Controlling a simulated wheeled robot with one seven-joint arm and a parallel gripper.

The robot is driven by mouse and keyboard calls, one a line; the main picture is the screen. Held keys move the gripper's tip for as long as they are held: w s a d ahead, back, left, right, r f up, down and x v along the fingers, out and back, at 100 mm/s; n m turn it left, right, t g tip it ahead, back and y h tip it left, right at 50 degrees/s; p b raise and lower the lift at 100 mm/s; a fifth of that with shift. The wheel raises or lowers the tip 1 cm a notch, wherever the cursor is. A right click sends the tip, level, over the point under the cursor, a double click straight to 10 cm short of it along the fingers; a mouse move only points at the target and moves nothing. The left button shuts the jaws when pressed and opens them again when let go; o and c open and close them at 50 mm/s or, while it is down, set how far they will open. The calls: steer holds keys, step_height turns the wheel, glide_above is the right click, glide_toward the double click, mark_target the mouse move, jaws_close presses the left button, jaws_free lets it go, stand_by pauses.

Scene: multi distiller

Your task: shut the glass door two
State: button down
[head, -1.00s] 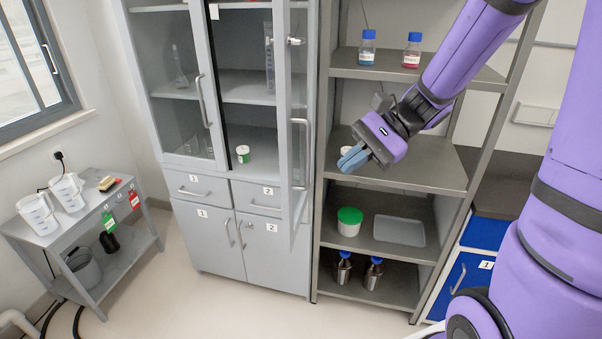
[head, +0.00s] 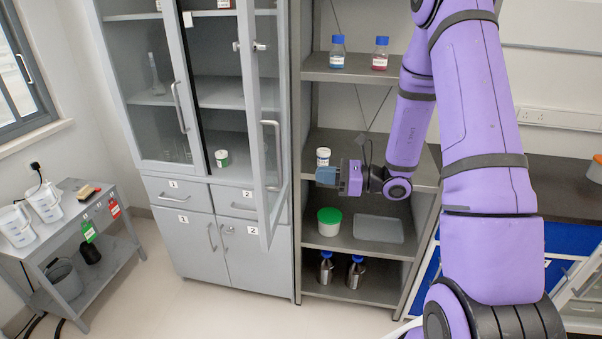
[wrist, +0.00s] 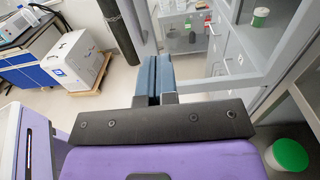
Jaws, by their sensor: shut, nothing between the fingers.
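Glass door two (head: 283,110) stands swung open on the right half of the grey cabinet (head: 170,194) in the head view, its edge facing out into the room. Its long upright handle (head: 275,155) is on the outer side. My gripper (head: 325,176) is to the right of the open door, in front of the open shelf unit, and points left toward the door. Its blue fingers are closed together with nothing between them, as the wrist view (wrist: 157,75) also shows. A gap shows between the fingers and the door in the head view.
A shelf unit (head: 350,263) stands right of the cabinet, holding a white jar (head: 323,156), a green-lidded tub (head: 328,222), a grey tray (head: 379,229) and bottles. The left glass door (head: 172,60) is shut. A small side table (head: 75,228) is at left. Floor before the cabinet is clear.

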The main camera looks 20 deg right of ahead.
steer(key=x, duration=1.3)
steer(key=shift+a, duration=0.1)
